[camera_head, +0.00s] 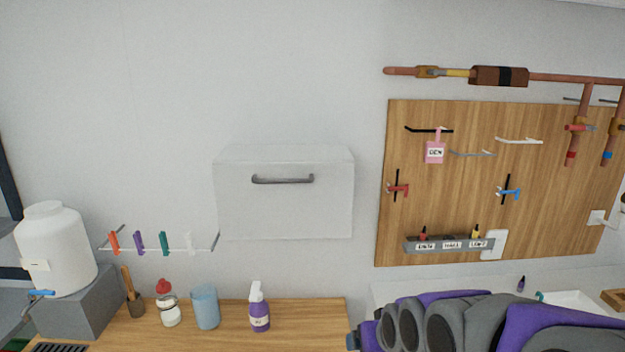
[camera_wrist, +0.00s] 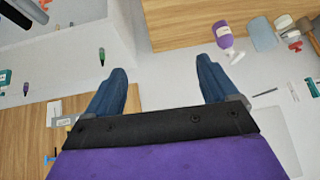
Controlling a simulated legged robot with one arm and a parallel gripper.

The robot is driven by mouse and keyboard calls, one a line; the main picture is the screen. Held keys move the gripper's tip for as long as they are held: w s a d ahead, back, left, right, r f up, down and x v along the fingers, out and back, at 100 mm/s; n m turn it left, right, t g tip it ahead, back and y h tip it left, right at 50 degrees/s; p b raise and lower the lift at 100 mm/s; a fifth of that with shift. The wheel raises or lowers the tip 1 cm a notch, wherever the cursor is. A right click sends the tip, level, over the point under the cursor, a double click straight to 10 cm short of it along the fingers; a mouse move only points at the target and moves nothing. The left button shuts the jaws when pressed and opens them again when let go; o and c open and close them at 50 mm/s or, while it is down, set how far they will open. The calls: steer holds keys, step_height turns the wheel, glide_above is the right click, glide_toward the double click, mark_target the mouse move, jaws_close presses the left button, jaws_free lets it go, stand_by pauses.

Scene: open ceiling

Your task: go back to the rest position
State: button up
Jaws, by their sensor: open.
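My gripper (camera_wrist: 160,92) shows in the wrist view with its two blue fingers spread wide apart and nothing between them. In the head view my purple and grey arm lies across the bottom right, in front of the counter, and the fingers are not clearly seen there.
A wooden counter (camera_head: 290,312) holds a purple spray bottle (camera_head: 260,312), a blue cup (camera_head: 205,308) and a white tank (camera_head: 55,250) on a grey block. A white cabinet (camera_head: 285,210) hangs above. A wooden pegboard (camera_head: 460,210) with hooks is on the right, under copper pipes (camera_head: 560,78).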

steer(key=s+d+f+g, duration=0.1)
steer(key=s+g, duration=0.3)
steer(key=s, duration=1.1)
steer(key=s+d+f+m+g+h, duration=0.1)
steer(key=s+g, duration=0.3)
steer(key=s, duration=1.1)
steer(key=shift+s+f+g, duration=0.15)
steer(key=shift+f+g, duration=0.25)
steer(key=shift+f, duration=0.45)
